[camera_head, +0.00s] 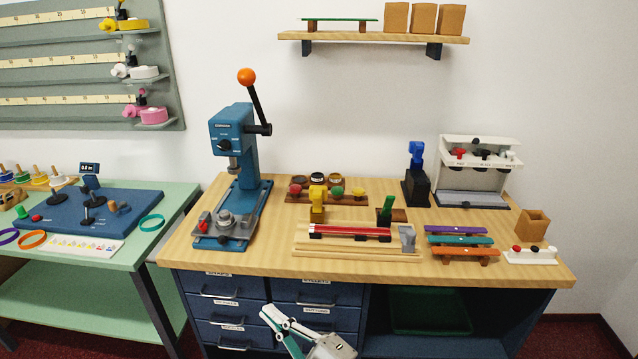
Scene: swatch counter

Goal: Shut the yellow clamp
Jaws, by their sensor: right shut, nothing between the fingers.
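The yellow clamp (318,202) stands on the wooden counter, at the left end of a wooden fixture (350,252) that carries a long red strip (350,230). Its yellow body rises above the strip; it is too small to tell whether it is open or shut. My right gripper (269,314) is in front of the blue drawers at the bottom of the picture. It is shut and empty, its fingers pointing up and left, well below and apart from the clamp. My left gripper is out of the picture.
A blue press (233,150) stands left. Round colored pieces (337,191) sit behind. Colored strips (460,241) lie right. The counter's front strip (240,262) is bare.

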